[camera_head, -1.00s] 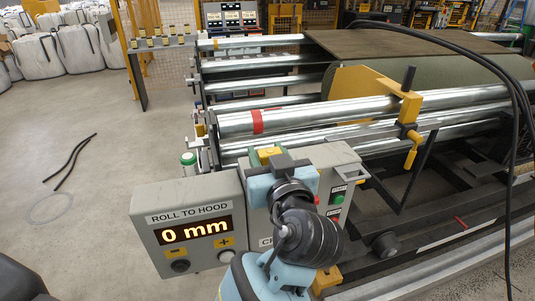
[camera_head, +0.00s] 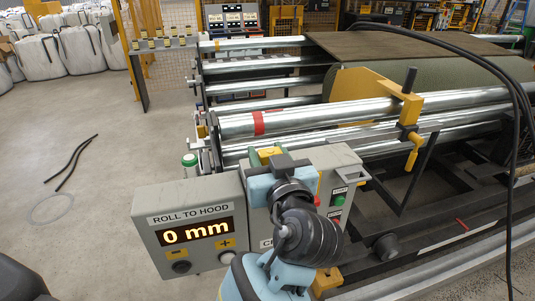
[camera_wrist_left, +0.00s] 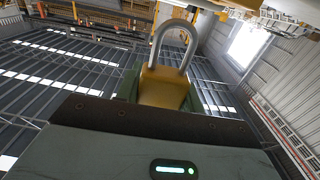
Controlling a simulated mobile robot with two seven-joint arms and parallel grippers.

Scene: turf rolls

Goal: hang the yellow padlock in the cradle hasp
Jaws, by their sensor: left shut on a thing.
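The yellow padlock (camera_wrist_left: 163,88) stands upright in the left wrist view, its grey shackle at the top. My left gripper (camera_head: 268,154) is shut on the padlock's body, with green finger pads at its sides. In the head view only a small yellow part of the padlock (camera_head: 270,151) shows between the fingers, above the grey control box. I cannot pick out the cradle hasp with certainty; a small metal bracket (camera_head: 359,175) sits at the control box's right edge. My right gripper is not in view.
The control box (camera_head: 340,160) and a "ROLL TO HOOD" display (camera_head: 195,234) reading 0 mm stand close around my left arm. Steel rollers (camera_head: 290,121) and a yellow bracket with a handle (camera_head: 410,105) lie behind. Black cables (camera_head: 512,80) hang at right. The left floor is mostly clear.

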